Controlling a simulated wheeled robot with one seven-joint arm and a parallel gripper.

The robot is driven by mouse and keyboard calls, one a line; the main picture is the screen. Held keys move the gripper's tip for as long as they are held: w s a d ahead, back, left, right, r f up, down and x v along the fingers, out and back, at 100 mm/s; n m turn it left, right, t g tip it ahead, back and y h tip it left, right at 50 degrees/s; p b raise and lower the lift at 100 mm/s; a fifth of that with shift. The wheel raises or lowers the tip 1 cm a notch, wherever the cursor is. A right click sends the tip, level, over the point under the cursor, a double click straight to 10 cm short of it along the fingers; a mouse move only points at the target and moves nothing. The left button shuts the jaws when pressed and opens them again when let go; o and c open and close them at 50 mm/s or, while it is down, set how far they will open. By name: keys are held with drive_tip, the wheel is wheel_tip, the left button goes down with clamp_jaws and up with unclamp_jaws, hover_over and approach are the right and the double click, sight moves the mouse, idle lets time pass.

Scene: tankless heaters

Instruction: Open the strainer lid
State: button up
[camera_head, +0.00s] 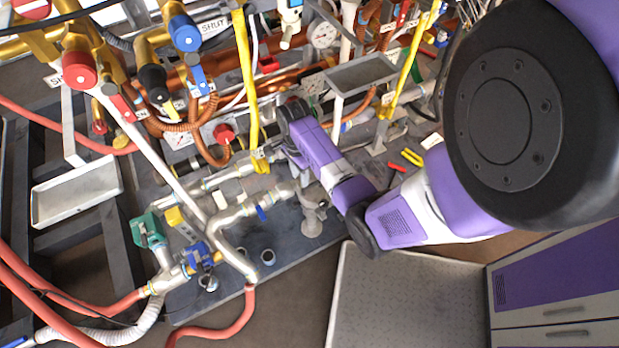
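My purple arm reaches in from the right to the pipework. My gripper (291,153) is small in view, beside the silver pipe run near the yellow strap. Its fingers blend into the pipes, so I cannot tell whether they are apart or touching anything. A silver fitting with a downward branch (312,210) stands just below the gripper and may be the strainer. A round pale end piece (311,229) shows at its bottom. I cannot identify the strainer lid for certain.
Red hoses (228,325), a green valve actuator (147,231) and brass-bodied valves with red and blue knobs crowd the left. A grey shelf (78,194) juts out at left. A yellow strap (246,80) hangs near the gripper. A bare grey plate (400,300) lies at the bottom.

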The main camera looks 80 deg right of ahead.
sight(312, 184)
drive_tip(key=s+d+r+m, duration=0.1)
drive_tip(key=s+d+m, duration=0.1)
drive_tip(key=s+d, duration=0.15)
drive_tip(key=shift+g+y, duration=0.3)
drive_tip(key=shift+g, duration=0.1)
drive_tip(key=f, duration=0.2)
drive_tip(key=f+b, duration=0.1)
drive_tip(key=f, duration=0.1)
drive_tip(key=a+f, duration=0.1)
drive_tip(key=f, duration=0.2)
drive_tip(key=shift+w+b, duration=0.1)
drive_tip(key=shift+b, duration=0.25)
clamp_jaws()
drive_tip(key=shift+a, duration=0.1)
idle(0.5)
